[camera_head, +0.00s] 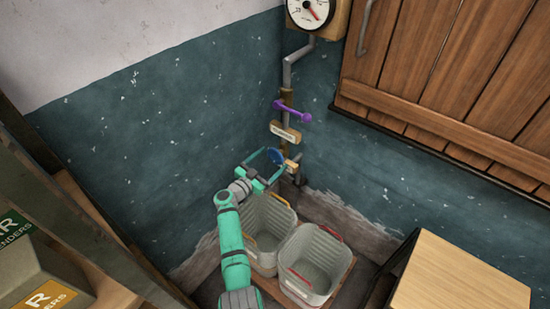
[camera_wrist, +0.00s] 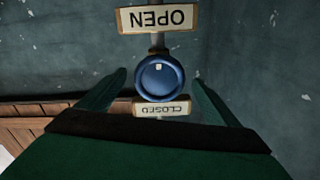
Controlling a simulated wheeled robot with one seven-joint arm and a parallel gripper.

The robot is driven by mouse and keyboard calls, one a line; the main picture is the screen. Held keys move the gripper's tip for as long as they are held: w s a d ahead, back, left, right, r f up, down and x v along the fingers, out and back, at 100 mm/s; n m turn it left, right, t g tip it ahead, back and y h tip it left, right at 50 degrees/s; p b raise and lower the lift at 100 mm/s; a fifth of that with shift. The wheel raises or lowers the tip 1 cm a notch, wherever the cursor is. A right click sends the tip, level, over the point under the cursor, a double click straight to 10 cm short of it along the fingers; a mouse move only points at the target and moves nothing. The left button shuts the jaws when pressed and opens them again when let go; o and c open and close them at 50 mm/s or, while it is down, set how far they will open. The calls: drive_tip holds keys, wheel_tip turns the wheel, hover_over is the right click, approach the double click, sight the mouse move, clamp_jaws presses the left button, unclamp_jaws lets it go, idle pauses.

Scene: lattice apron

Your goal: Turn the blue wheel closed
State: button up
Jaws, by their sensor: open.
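The blue wheel (camera_wrist: 148,84) faces my gripper in the wrist view, round with a small pale mark near its centre. In the head view the blue wheel (camera_head: 275,157) shows on the pipe at the corner, partly behind my gripper. My gripper (camera_head: 261,165) is open. In the wrist view the fingers of my gripper (camera_wrist: 160,88) stand left and right of the wheel, apart from it; I cannot tell the depth between them. An upside-down OPEN sign (camera_wrist: 157,19) is above the wheel in this view, and an upside-down CLOSED sign (camera_wrist: 162,108) is just below it.
A purple lever (camera_head: 292,111) and a gauge (camera_head: 309,10) are higher on the pipe. Two grey bins (camera_head: 318,262) stand below my arm. A wooden shutter (camera_head: 450,75) is on the right wall, and a wooden box (camera_head: 460,275) stands at lower right.

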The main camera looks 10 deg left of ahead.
drive_tip(key=shift+x, duration=1.35)
drive_tip(key=c, duration=0.9)
drive_tip(key=shift+d, duration=0.1)
drive_tip(key=shift+c, duration=0.9)
